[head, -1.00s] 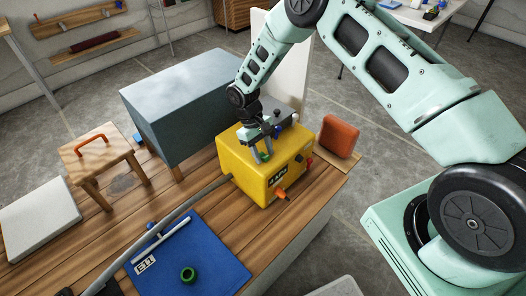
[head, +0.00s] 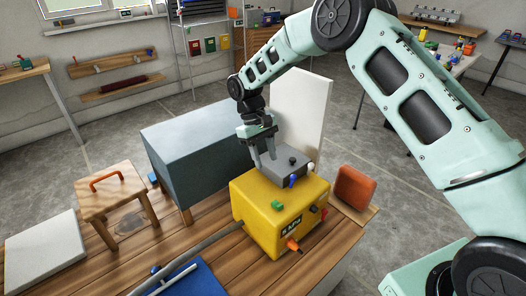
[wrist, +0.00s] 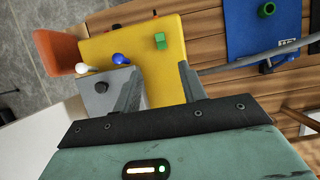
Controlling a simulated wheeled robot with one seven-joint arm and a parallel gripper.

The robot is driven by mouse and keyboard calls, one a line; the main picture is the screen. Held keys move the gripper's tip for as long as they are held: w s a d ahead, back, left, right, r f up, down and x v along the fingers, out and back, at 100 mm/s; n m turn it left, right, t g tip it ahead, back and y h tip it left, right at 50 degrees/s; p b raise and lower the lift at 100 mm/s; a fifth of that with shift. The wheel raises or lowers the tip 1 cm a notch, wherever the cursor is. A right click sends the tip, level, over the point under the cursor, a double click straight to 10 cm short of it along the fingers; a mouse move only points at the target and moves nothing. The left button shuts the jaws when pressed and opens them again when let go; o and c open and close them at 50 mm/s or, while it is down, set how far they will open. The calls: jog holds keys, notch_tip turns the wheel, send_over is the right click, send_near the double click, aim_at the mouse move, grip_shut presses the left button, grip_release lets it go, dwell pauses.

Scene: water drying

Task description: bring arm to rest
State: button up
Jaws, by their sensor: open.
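My gripper (head: 264,161) is open and empty in the head view. Its fingers point down above the yellow box (head: 270,232), near the grey block (head: 281,167) on its top. In the wrist view the two fingers (wrist: 160,85) stand apart with nothing between them. The yellow box (wrist: 172,66) lies beyond the fingertips, with a green piece (wrist: 160,41) and a blue knob (wrist: 121,59) on it. I cannot tell whether a fingertip touches the grey block.
A grey-blue box (head: 200,150) stands behind on the wooden table (head: 215,262). A small wooden stool (head: 112,195), a white slab (head: 42,252) and an orange block (head: 355,187) are around it. A white panel (head: 300,105) rises behind the yellow box. A hose (head: 190,256) runs left.

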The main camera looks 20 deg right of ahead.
jog(key=shift+v, duration=0.95)
jog(key=s+a+r+n+t+y+p, duration=0.1)
jog(key=s+a+r, duration=0.45)
jog(key=s, duration=0.25)
jog(key=s+a+r+n+t, duration=0.1)
jog(key=s+a+r, duration=0.3)
jog(key=s+r, duration=0.35)
jog(key=s+d+r+t, duration=0.1)
jog(key=s, duration=0.9)
jog(key=s+d+r+n+t+y+p, duration=0.1)
jog(key=s+d, duration=0.1)
jog(key=s, duration=0.8)
jog(key=shift+s+d+r, duration=0.25)
jog(key=shift+d, duration=0.1)
